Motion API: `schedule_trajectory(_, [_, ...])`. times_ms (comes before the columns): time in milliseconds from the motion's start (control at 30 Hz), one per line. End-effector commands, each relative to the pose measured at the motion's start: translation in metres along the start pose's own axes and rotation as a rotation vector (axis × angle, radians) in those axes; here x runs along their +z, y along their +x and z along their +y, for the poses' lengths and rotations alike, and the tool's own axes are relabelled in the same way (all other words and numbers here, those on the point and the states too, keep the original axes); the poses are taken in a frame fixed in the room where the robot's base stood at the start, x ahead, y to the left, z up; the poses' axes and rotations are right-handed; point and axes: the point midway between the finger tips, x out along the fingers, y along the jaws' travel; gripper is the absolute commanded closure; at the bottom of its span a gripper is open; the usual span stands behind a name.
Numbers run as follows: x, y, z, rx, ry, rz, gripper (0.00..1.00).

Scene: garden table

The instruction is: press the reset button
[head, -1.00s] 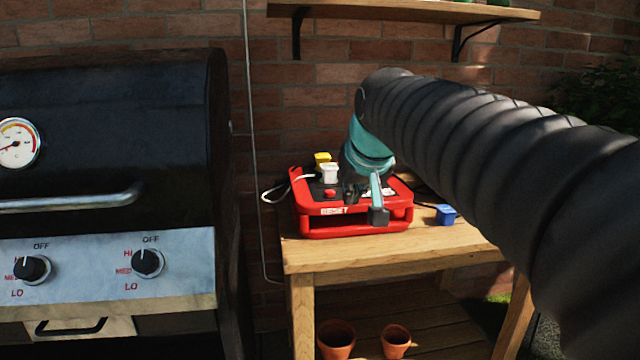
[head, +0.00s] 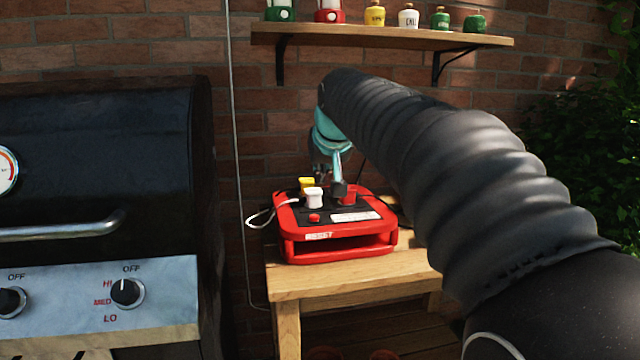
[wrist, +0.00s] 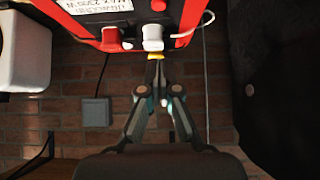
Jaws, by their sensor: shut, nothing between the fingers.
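The red box (head: 290,246) sits on the wooden table with a RESET label (head: 318,236) on its front. A small round red button (head: 314,217) is on its black top, just behind the label. It also shows at the top edge of the wrist view (wrist: 158,5). A white plug (head: 313,198) and a yellow plug (head: 306,186) stand behind the button. My gripper (head: 338,188) is shut and empty near the back of the box, behind and right of the button. In the wrist view the fingertips (wrist: 156,68) overlap the yellow plug; I cannot tell whether they touch.
A black grill (head: 100,150) stands left of the wooden table (head: 300,284). A shelf (head: 380,38) with lanterns and jars hangs on the brick wall above. A white cable (head: 260,217) loops off the box's left side. A grey wall box (wrist: 95,110) shows in the wrist view.

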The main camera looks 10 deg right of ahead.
Motion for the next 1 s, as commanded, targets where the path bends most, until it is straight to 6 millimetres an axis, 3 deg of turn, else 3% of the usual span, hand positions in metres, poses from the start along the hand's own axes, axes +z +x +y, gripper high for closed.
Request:
schedule_trajectory(467, [0.001, 0.088, 0.000, 0.000, 0.000, -0.003, 1.00])
schedule_trajectory(700, [0.024, 0.106, 0.000, 0.000, 0.000, -0.001, 1.00])
schedule_trajectory(1000, [0.029, 0.111, 0.000, 0.000, 0.000, 0.000, 1.00])
